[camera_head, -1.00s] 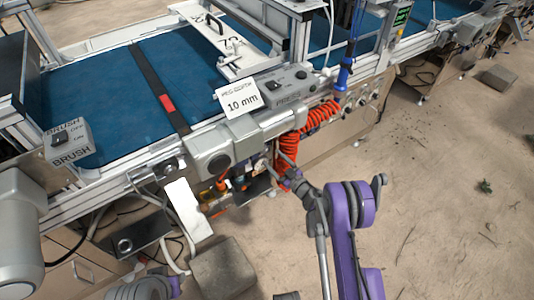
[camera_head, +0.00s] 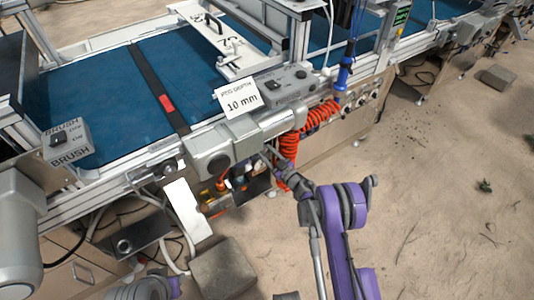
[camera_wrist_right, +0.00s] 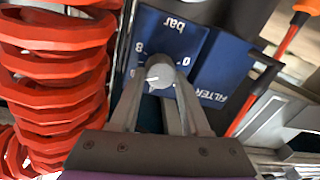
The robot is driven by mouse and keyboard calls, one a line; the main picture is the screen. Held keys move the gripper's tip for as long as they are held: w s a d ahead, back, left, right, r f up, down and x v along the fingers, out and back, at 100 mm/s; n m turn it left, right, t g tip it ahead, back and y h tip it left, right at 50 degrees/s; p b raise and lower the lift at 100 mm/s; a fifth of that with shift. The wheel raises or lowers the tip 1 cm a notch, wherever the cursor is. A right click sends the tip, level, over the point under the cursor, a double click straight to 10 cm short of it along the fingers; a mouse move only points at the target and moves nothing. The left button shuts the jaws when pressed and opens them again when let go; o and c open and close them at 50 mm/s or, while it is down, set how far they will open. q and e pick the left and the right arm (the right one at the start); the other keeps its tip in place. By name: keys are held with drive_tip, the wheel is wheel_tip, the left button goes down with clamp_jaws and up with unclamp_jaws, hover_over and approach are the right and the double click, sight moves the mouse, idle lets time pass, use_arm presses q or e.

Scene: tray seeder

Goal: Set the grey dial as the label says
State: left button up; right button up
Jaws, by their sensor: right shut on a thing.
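The grey dial (camera_wrist_right: 160,73) is a round knob with a white mark, on a blue panel (camera_wrist_right: 172,35) marked "bar", with the figures 8 and 0 showing. In the right wrist view, my right gripper (camera_wrist_right: 160,82) is shut on it, one finger at each side. In the head view, my right gripper (camera_head: 270,158) is at the machine's front, beside the red coiled hose; the dial cannot be made out there. A white label (camera_head: 239,98) on the machine reads "10 mm" under a smaller line that seems to say "PEG DEPTH". My left gripper is not in view.
The red coiled hose (camera_wrist_right: 55,75) hangs close at the left of my right gripper in the wrist view. A blue "FILTER" panel (camera_wrist_right: 222,70) is at the right. A grey box marked "BRUSH" (camera_head: 70,144) and a blue belt (camera_head: 95,100) are on the machine. A stone block (camera_head: 222,268) lies below.

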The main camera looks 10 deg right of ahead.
clamp_jaws()
drive_tip(key=shift+a+n+b, duration=0.1)
drive_tip(key=shift+n+b, duration=1.6)
drive_tip(key=shift+n, duration=1.1)
drive_tip(key=o, duration=1)
unclamp_jaws()
